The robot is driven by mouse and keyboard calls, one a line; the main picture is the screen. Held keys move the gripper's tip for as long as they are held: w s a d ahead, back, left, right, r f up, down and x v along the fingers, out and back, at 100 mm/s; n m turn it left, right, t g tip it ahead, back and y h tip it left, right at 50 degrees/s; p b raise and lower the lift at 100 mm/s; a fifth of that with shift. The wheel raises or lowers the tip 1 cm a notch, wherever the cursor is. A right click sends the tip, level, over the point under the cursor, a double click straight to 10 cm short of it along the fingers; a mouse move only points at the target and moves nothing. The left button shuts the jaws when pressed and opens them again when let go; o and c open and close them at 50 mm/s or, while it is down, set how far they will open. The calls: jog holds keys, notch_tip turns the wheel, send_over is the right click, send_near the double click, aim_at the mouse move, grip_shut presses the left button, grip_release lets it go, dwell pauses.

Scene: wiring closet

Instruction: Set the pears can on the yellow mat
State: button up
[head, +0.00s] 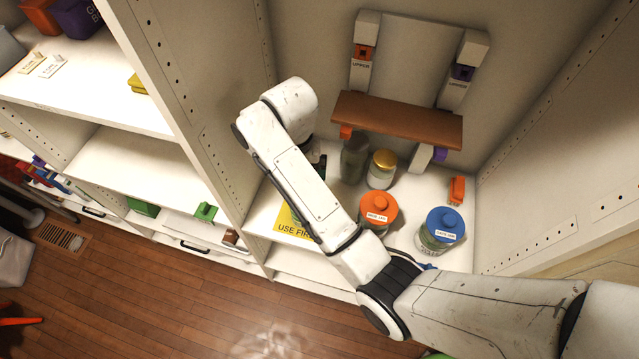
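The yellow mat (287,224), with dark lettering that begins "USE FIR", lies at the front left of the cupboard shelf. My arm covers much of it. My gripper (319,165) is mostly hidden behind my own forearm, above or near the back of the mat. Only a small dark and pale part of it shows, so I cannot tell whether it is open or holds anything. I cannot make out a can labelled pears; it may be hidden behind my arm.
A dark grey-green container (354,160), a gold-lidded jar (382,171), an orange-lidded jar (378,211) and a blue-lidded jar (440,231) stand right of my arm. A brown board (398,120) is above them at the back. An upright panel (185,100) bounds the left.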

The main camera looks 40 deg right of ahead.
jog(key=s+d+f+n, duration=0.1)
jog(key=s+d+n, duration=0.1)
jog(key=s, duration=0.7)
jog(key=s+d+f+n, duration=0.2)
jog(key=s+n, duration=0.1)
jog(key=s, duration=0.6)
jog(key=s+d+f+n+t, duration=0.1)
jog(key=s+d+n, duration=0.1)
jog(key=s, duration=0.7)
jog(key=shift+s+f+h, duration=0.2)
jog(key=shift+f+h, duration=0.1)
